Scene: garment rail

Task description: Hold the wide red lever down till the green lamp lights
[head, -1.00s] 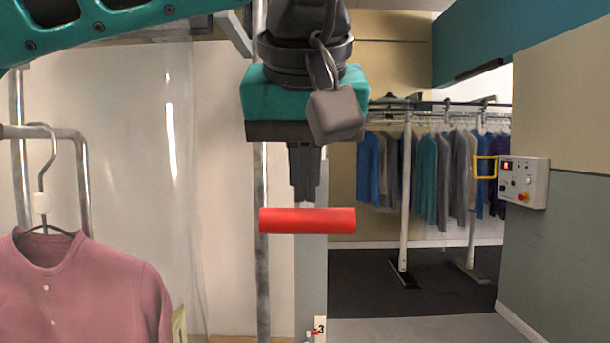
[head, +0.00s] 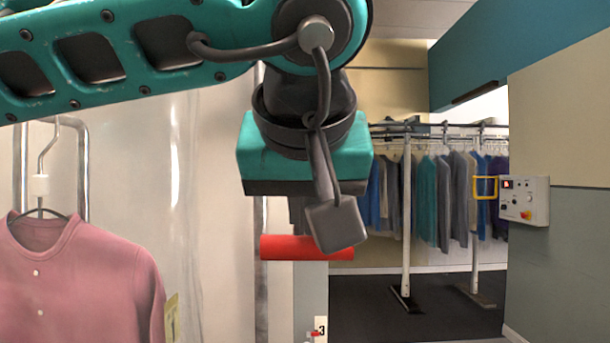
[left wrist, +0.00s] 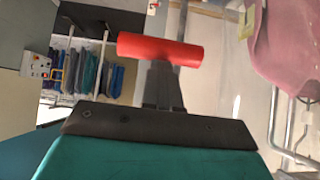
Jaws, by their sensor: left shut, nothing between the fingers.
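The wide red lever (head: 290,247) is a red horizontal bar in the middle of the head view; the grey wrist block covers part of its right half. It also shows in the left wrist view (left wrist: 160,50). My left gripper (head: 303,230) points down from above onto the lever, its fingers shut and empty. In the left wrist view the fingers (left wrist: 163,68) reach the lever's edge; the exact contact is hidden. I see no lit green lamp. My right gripper is not in view.
A control box (head: 524,200) with a red light and knobs is on the right wall beside a yellow frame (head: 485,187). A pink shirt (head: 85,275) hangs at the left. Garments (head: 430,195) hang on a rail behind.

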